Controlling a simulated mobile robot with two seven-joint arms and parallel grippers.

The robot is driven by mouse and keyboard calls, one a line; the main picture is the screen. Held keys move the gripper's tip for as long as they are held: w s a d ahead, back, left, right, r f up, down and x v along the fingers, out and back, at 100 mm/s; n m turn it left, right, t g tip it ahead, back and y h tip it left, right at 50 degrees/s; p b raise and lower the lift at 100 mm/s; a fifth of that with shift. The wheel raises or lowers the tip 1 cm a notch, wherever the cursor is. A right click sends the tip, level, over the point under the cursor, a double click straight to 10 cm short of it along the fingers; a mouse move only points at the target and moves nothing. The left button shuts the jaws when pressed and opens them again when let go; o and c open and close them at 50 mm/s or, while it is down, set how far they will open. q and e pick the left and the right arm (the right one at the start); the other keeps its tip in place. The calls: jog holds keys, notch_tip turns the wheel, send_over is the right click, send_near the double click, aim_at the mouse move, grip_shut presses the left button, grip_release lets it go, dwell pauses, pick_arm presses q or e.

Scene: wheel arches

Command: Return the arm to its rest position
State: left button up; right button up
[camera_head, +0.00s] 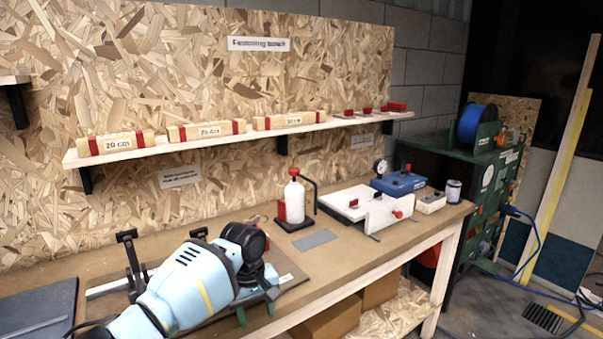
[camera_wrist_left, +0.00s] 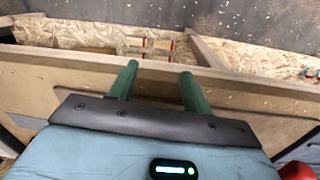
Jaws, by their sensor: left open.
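My left arm (camera_head: 195,280), light blue with black joints, reaches in from the lower left over the workbench (camera_head: 140,262). My left gripper (camera_head: 258,304) points downward near the bench's front edge, partly hidden by its own wrist. In the left wrist view my left gripper (camera_wrist_left: 158,86) shows two green fingers spread apart with nothing between them. My right gripper is not in view.
A clamp-like black fixture (camera_head: 131,262) stands close behind my left arm. A red-and-white bottle (camera_head: 294,200) on a stand, a white jig (camera_head: 365,208) and a blue box (camera_head: 398,183) stand further right. A wall shelf (camera_head: 215,141) holds labelled wooden blocks. A grey plate (camera_head: 314,239) lies flat.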

pick_arm(q)
jog(key=s+d+f+m+t+h, duration=0.2)
jog(key=s+d+f, duration=0.1)
jog(key=s+f, duration=0.75)
jog(key=s+d+f+m+t+h, duration=0.1)
jog(key=s+d+f+m+h, duration=0.15)
jog(key=s+f, duration=0.8)
jog(key=s+a+f+m+t+y, duration=0.1)
jog(key=s+a+t, duration=0.1)
jog(key=s+a, duration=0.6)
jog(key=s+a+f+m+t+y, duration=0.2)
jog(key=s+a, duration=0.5)
jog(key=s, duration=0.6)
jog(key=shift+s+a+t+p, duration=0.35)
jog(key=shift+a+t+p, duration=0.1)
jog(key=shift+t, duration=0.35)
jog(key=shift+c, duration=1.4)
jog(key=shift+d+f, duration=0.1)
